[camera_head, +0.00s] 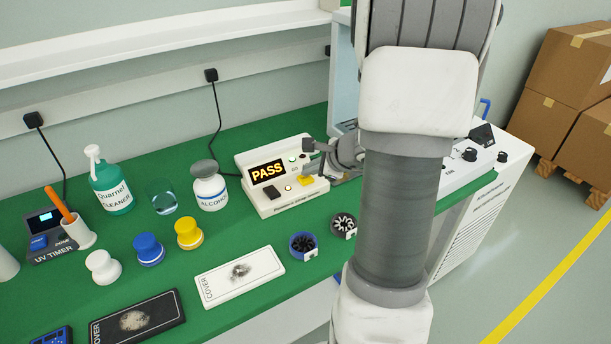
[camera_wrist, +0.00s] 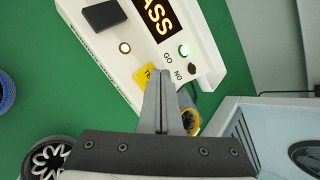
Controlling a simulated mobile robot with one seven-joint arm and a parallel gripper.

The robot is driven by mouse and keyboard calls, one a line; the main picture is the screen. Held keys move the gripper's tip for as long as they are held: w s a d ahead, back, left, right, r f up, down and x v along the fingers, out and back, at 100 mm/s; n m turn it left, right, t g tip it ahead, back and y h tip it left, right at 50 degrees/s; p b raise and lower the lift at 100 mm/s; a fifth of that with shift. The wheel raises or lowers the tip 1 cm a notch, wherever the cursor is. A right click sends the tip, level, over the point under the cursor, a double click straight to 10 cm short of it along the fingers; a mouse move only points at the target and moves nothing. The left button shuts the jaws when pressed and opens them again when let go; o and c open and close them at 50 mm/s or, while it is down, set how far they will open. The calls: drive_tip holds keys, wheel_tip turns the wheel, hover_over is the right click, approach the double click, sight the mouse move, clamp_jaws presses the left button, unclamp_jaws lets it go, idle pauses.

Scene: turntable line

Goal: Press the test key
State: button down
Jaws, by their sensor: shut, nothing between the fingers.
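The tester box (camera_head: 262,199), white, stands on the green bench with its display (camera_head: 268,172) reading PASS in orange. The yellow test key (camera_head: 305,181) is on its top face; in the wrist view the key (camera_wrist: 145,76) is partly covered by my fingers. My gripper (camera_wrist: 161,73) is shut and empty, fingertips at the key's right edge. I cannot tell whether they touch it. The lamp by GO (camera_wrist: 184,51) glows green; the lamp by NO (camera_wrist: 192,68) is dark. A round pale-lit button (camera_wrist: 125,47) sits near a black block (camera_wrist: 104,16).
A blue-rimmed fan (camera_head: 303,244) and a grey fan (camera_head: 343,225) lie in front of the tester. A yellow-rimmed round part (camera_wrist: 190,122) is half hidden by my fingers. An alcohol bottle (camera_head: 209,190) stands left, a white cover (camera_head: 238,277) nearer. My arm hides the bench's right part.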

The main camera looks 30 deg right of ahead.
sight(310, 179)
drive_tip(key=shift+r, duration=0.45)
drive_tip(key=shift+r, duration=0.1)
wheel_tip(310, 179, up, 5)
drive_tip(key=p, duration=0.4)
idle(0.7)
